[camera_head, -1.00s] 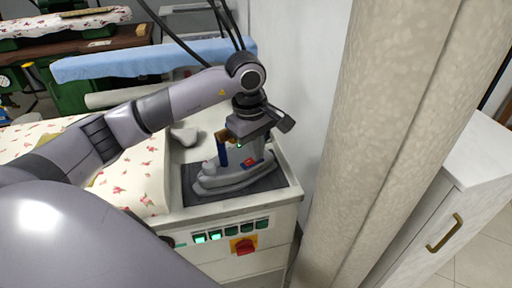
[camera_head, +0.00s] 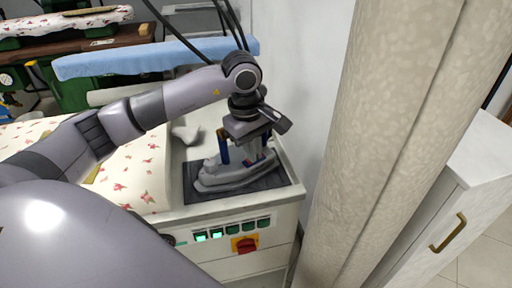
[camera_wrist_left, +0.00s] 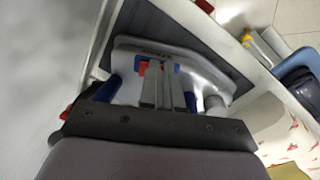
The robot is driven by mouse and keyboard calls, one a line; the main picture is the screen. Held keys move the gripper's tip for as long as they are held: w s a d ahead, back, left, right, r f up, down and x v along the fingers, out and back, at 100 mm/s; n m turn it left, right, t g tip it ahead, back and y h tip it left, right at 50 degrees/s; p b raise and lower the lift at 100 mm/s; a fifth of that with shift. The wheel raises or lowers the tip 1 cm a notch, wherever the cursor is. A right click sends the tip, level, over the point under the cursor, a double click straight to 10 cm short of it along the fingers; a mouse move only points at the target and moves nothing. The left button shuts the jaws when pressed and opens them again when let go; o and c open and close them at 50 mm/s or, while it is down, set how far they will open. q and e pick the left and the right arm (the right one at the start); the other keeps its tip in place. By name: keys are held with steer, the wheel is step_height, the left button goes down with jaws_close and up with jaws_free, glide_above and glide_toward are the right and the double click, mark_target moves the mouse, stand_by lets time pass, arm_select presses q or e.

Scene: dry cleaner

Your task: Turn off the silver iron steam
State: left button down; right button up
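The silver iron (camera_head: 235,181) rests flat on a dark pad (camera_head: 205,195) on top of a white ironing cabinet. It has blue parts and a small red part, clearer in the left wrist view, where the iron (camera_wrist_left: 205,70) lies just beyond my fingers. My left gripper (camera_head: 248,158) points down over the iron's upper part. In the left wrist view my left gripper's (camera_wrist_left: 157,65) two grey fingers are close together, with no object visible between them. Their tips overlap the red and blue part; contact is unclear. My right gripper is out of view.
The cabinet front carries a row of green switches (camera_head: 232,230), the leftmost brightly lit, and a red rotary switch (camera_head: 244,245). A floral ironing board (camera_head: 140,170) lies left. A beige column (camera_head: 385,140) and white cabinet (camera_head: 470,190) stand right.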

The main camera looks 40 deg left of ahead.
arm_select(q)
steer(key=shift+f, duration=0.1)
steer(key=r+p, duration=0.2)
steer(key=r, duration=0.1)
steer(key=r+p, duration=0.1)
steer(key=shift+s+r, duration=0.25)
steer(key=shift+r, duration=0.1)
step_height(320, 180, up, 10)
steer(key=s, duration=0.1)
steer(key=shift+a+f+b, duration=0.25)
steer(key=shift+b, duration=0.2)
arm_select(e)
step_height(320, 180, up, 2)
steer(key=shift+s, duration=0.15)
arm_select(q)
steer(key=shift+s+d, duration=0.1)
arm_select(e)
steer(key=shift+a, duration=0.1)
